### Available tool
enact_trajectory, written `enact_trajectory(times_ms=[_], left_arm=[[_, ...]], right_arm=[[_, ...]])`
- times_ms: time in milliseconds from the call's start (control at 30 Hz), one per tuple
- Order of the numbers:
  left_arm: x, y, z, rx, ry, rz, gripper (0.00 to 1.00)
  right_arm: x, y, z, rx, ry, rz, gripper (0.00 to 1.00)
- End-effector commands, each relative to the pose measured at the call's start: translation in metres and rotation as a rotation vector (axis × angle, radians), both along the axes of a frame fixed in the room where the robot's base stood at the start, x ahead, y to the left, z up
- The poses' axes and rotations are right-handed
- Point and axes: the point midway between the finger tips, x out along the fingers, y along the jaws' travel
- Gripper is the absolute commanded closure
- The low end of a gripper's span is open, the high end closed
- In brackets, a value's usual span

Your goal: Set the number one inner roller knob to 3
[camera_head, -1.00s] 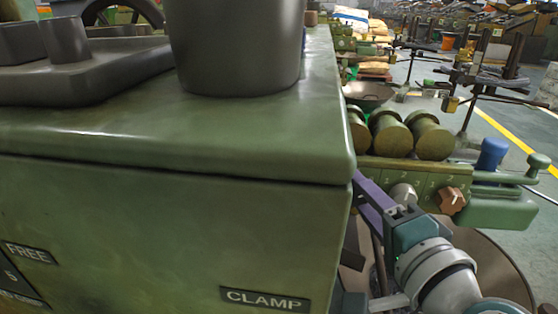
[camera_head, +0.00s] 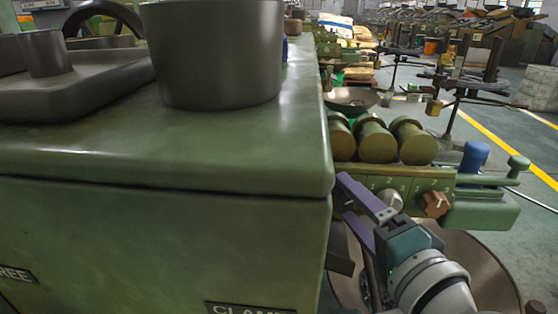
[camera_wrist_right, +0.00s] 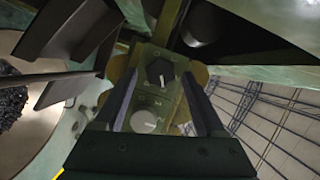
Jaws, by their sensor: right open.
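A green control panel (camera_head: 412,186) below the rollers carries a grey knob (camera_head: 390,201) and a brown knob (camera_head: 435,204) in the head view, with small numbers above them. My right gripper (camera_head: 346,196) has purple fingers and is open, just left of the grey knob. In the right wrist view, a dark knob (camera_wrist_right: 160,71) and a light grey knob (camera_wrist_right: 144,121) show between the spread fingers (camera_wrist_right: 158,82); neither is gripped. The dark knob is not visible in the head view. I cannot tell which knob is number one inner. My left gripper is not in view.
A large green machine housing (camera_head: 170,170) fills the left, close beside the right gripper. Several brass rollers (camera_head: 376,143) sit above the panel. A round dark tray (camera_head: 480,262) lies below.

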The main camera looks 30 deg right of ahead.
Motion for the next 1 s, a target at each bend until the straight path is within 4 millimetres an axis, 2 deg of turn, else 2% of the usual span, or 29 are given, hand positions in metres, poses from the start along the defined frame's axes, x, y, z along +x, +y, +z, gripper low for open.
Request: enact_trajectory(times_ms=[300, 433, 600, 1000], left_arm=[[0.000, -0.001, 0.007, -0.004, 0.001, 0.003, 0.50], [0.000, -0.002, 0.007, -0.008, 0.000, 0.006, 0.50], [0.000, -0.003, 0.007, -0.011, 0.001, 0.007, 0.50], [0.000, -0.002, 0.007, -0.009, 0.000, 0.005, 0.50]], right_arm=[[-0.061, 0.011, 0.006, -0.001, 0.004, 0.002, 0.28], [-0.079, 0.014, 0.008, 0.000, 0.003, 0.002, 0.28], [-0.087, 0.015, 0.009, 0.001, -0.001, 0.001, 0.28], [-0.087, 0.015, 0.009, 0.001, -0.001, 0.001, 0.28]])
